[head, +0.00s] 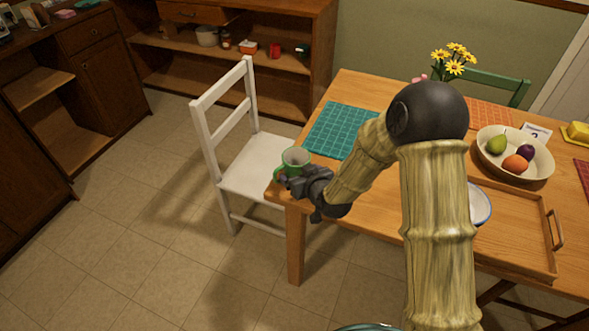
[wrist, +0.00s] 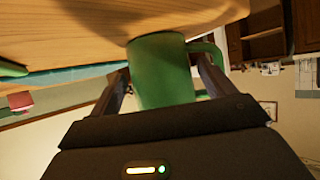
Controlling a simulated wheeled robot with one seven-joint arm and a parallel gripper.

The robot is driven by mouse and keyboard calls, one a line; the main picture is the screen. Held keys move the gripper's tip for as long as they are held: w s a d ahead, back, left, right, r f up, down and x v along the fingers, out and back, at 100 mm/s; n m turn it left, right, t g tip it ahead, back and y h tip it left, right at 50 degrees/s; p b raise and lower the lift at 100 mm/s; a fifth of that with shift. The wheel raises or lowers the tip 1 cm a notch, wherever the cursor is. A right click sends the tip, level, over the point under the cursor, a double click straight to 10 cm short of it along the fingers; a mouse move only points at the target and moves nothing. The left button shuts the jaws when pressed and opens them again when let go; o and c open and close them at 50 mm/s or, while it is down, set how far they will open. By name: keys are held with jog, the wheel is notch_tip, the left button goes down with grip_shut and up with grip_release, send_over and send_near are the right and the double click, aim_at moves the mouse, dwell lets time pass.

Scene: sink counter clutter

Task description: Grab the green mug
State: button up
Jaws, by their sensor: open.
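The green mug (head: 296,159) stands near the left corner of the wooden table (head: 365,88), with its pale inside showing from above. In the wrist view the mug (wrist: 162,72) lies between the two fingers of my gripper (wrist: 165,85), with its handle on the right side. My gripper (head: 288,180) is at the mug's near side in the head view. The fingers are open on either side of the mug. Whether either finger touches it cannot be told.
A teal placemat (head: 342,131) lies behind the mug. A white chair (head: 250,160) stands close to the table's left edge. A wooden tray (head: 515,235) with a white bowl (head: 480,205) and a fruit bowl (head: 540,165) are to the right. My arm hides part of the table.

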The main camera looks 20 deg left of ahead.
jog(key=shift+x, duration=1)
jog(key=shift+r, duration=0.1)
jog(key=c, duration=0.9)
